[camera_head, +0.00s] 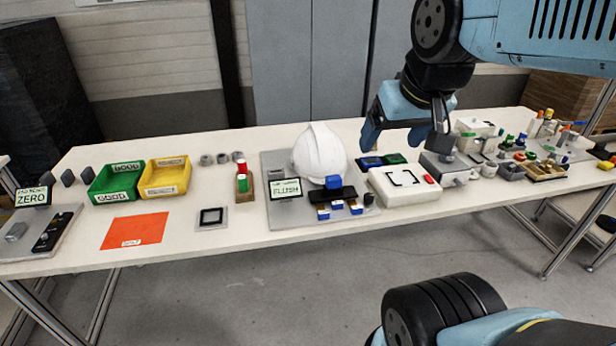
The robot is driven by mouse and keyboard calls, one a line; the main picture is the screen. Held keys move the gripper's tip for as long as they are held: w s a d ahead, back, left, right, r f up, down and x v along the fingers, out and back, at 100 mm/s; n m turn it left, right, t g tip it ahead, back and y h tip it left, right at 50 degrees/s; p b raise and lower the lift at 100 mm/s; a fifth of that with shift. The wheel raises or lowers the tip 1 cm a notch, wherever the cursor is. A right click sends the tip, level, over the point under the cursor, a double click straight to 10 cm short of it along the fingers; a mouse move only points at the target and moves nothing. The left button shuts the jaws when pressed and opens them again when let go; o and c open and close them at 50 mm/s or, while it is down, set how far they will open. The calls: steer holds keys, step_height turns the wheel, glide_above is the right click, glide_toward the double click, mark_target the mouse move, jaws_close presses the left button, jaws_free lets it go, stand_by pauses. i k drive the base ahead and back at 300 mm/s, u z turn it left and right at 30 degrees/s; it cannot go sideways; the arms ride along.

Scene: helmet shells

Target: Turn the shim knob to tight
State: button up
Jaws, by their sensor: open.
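A white helmet shell (319,151) sits on a grey fixture plate (279,164) at the middle of the table. A small display (286,189) on the plate reads "FLUSH". In front of the shell is a black block (320,195) with a blue part (333,182) on top. A small dark knob (368,199) stands at the plate's front right; it may be the shim knob, but its markings are too small to read. My gripper (393,137) is open and empty, above the table to the right of the shell, apart from the knob.
A white box (405,186) with a red button lies right of the plate. Blue and green pads (382,160) lie behind it. Green (117,181) and yellow (166,177) bins and an orange sheet (134,231) are at left. Several small parts crowd the right end.

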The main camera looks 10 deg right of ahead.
mark_target(368, 198)
steer(key=u, duration=0.05)
steer(key=k, duration=1.15)
steer(key=z, duration=0.6)
steer(key=i, duration=1.05)
